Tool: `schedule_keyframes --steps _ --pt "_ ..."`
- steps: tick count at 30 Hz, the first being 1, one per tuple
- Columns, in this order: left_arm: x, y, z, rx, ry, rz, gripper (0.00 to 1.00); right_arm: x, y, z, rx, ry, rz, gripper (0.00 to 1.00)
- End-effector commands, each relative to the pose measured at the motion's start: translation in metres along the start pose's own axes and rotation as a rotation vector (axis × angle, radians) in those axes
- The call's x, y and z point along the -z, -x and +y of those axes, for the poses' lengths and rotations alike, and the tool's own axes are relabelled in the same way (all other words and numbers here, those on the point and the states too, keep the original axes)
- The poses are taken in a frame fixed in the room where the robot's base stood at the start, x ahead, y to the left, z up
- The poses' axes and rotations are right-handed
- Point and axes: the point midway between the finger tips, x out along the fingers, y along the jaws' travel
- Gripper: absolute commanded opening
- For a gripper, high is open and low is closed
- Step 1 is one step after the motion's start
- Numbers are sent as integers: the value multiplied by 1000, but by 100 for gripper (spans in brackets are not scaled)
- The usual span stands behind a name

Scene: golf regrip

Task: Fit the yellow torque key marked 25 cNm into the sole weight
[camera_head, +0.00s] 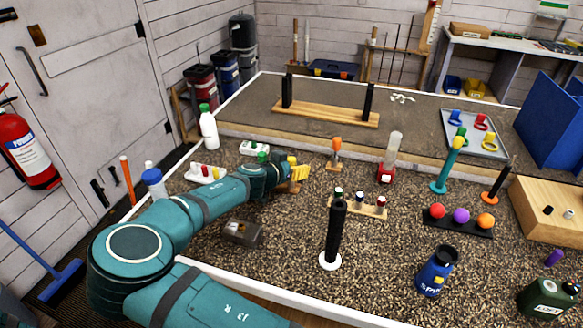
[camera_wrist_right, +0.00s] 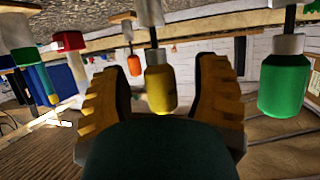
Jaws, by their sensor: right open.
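In the right wrist view, which looks upside down, the yellow torque key (camera_wrist_right: 159,92) stands between the two ochre fingers of my right gripper (camera_wrist_right: 166,74). The fingers are open, with a gap visible on each side of its handle. A green key (camera_wrist_right: 284,88) stands to the right of the fingers and an orange key (camera_wrist_right: 134,65) to the left, farther off. The 25 cNm marking is not readable. I cannot make out the sole weight. My left gripper is not in view.
A black grip on a white base (camera_head: 330,262) stands front centre. A small bottle rack (camera_head: 365,209) and a red-based tube (camera_head: 386,174) stand right of the gripper.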

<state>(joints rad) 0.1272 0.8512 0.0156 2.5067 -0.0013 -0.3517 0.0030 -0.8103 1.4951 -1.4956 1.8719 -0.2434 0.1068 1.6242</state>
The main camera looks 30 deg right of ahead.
Motion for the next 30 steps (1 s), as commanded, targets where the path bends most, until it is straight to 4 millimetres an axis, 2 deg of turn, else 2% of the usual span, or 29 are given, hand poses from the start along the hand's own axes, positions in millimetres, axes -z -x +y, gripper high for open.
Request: schedule_keyframes --steps 5,8,10,11,24,30 --pt "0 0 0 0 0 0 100 0 0 0 1 0 0 62" --pt "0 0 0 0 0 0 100 0 0 0 1 0 0 32" --pt "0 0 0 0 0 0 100 0 0 0 1 0 0 8" --pt "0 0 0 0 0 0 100 0 0 0 1 0 0 0" --pt "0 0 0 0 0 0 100 1 1 0 1 0 0 0" --pt "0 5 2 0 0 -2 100 21 10 -1 4 -5 0 0"
